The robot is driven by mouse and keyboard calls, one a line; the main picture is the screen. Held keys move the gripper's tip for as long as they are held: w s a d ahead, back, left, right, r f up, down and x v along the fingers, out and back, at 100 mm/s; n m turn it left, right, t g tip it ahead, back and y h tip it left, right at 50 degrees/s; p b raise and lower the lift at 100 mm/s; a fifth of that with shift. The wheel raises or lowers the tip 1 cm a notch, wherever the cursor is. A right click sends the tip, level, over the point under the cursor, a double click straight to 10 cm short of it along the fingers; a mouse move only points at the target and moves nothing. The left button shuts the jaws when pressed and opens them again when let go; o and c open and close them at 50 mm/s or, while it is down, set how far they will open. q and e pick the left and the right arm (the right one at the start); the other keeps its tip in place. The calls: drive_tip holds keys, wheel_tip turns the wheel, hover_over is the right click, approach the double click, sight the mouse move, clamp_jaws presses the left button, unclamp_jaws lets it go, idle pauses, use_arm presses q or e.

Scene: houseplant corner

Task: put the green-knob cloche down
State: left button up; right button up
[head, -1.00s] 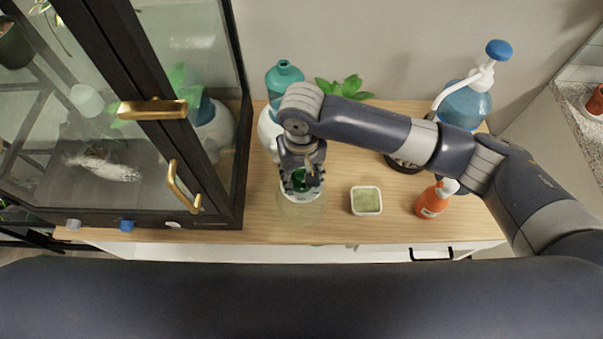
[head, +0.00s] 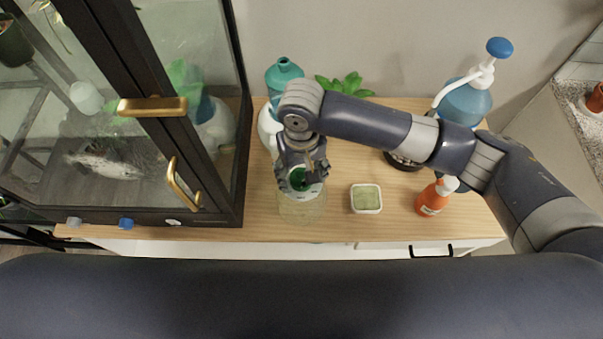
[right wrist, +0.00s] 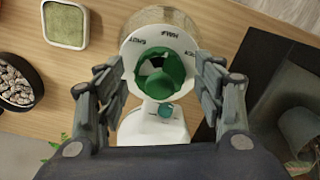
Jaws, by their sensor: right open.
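The green-knob cloche (head: 301,212) is a clear glass body with a white top and a green knob. It appears upright on the wooden top near the front edge, between the glass cabinet and a small square dish. In the right wrist view the green knob (right wrist: 160,80) sits on the white lettered top, with the clear body beyond. My right gripper (head: 302,182) is open, its fingers on either side of the knob and apart from it in the right wrist view (right wrist: 162,85). The cloche's base is hard to make out through the glass. My left gripper is not in view.
A square dish with a green surface (head: 366,198) stands to the right, then an orange spray bottle (head: 434,198). A white and teal bottle (head: 285,76) is close behind the gripper. A blue pump bottle (head: 466,102) stands back right. The cabinet (head: 240,120) bounds the left.

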wheel_tip(320, 180, up, 11)
drive_tip(key=b, duration=0.1)
drive_tip(key=shift+r+b, duration=0.15)
drive_tip(key=shift+b, duration=0.15)
idle(0.4)
